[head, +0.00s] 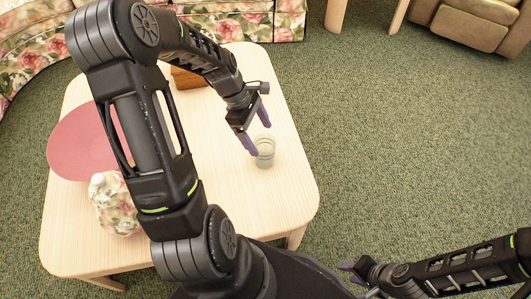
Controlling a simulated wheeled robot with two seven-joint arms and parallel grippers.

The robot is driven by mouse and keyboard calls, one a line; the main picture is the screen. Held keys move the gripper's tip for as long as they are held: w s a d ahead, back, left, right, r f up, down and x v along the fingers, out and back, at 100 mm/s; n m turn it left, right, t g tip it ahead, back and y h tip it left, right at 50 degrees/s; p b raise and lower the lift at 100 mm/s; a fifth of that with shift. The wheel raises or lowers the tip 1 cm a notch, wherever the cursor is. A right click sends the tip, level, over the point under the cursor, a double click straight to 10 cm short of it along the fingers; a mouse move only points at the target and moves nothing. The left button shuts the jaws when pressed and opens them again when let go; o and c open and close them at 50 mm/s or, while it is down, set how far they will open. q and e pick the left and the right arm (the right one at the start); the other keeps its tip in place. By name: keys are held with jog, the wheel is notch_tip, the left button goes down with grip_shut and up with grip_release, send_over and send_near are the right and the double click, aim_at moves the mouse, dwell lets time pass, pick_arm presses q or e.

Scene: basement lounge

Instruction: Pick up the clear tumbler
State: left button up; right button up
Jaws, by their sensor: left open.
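The clear tumbler (265,155) stands upright on the light wooden table (285,195), towards the table's right side. My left gripper (256,131) is open, with its two purple fingers apart, just above and beside the tumbler's far rim. One fingertip overlaps the tumbler's left edge in the picture; I cannot tell if it touches. Nothing shows between the fingers. My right gripper (350,273) is low at the bottom of the picture, off the table over the carpet; its opening is unclear.
A pink round plate (75,145) and a floral-patterned jar (112,210) are on the table's left. A brown wooden object (188,78) is at the back, partly hidden by my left arm. Floral sofas (30,45) and a brown armchair (470,28) stand beyond. The table right of the tumbler is clear.

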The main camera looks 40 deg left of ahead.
aim_at(268, 149)
pick_arm(q)
jog(key=shift+x, duration=1.15)
jog(key=shift+f, duration=0.1)
jog(key=b+x, duration=0.2)
jog(key=x, duration=0.3)
jog(key=shift+w, duration=0.2)
jog(key=c, duration=1.7)
